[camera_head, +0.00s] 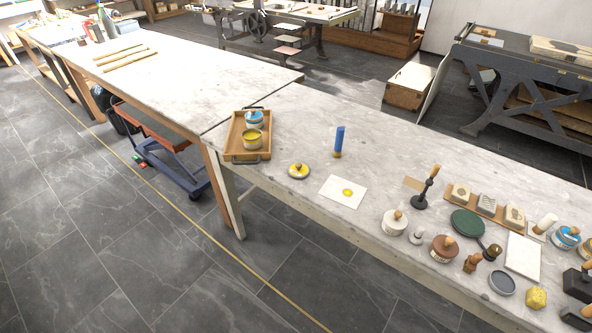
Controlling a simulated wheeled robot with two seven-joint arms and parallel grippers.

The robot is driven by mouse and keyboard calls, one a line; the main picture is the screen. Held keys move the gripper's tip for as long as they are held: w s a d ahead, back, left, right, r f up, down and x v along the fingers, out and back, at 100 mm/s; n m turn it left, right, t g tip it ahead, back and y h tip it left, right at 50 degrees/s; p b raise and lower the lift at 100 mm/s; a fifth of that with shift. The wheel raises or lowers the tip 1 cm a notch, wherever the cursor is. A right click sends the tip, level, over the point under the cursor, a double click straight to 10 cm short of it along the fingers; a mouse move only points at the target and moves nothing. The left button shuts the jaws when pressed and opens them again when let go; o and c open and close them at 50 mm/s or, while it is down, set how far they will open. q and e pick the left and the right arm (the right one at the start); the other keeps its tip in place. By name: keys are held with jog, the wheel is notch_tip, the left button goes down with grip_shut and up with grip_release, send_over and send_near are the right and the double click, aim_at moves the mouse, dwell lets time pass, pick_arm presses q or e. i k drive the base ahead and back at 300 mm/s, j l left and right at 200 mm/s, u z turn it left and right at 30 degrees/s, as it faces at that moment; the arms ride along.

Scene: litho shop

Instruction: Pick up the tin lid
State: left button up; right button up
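A small round lid (299,171), yellow with a pale rim and a dark knob on top, lies flat on the near edge side of the marble-topped table (290,130). It looks like the tin lid. Just left of it is a wooden tray (235,139) with dark handles. In the tray stand an open tin with yellow contents (252,140) and a blue-and-white tin (254,119). Neither of my grippers is in view.
Further right are several jars, stamps and a green disc (467,223). The floor (150,220) in front is clear, apart from a blue trolley (180,170) under the table.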

aim_at(297, 169)
jog(key=i+j+z, duration=0.25)
jog(key=j+z, duration=0.15)
jog(key=i+j+z, duration=0.15)
jog(key=j+z, duration=0.3)
jog(key=i+j+z, duration=0.1)
jog(key=j+z, duration=0.3)
jog(key=j, duration=0.2)
jog(key=j+z, duration=0.4)
jog(key=j, duration=0.1)
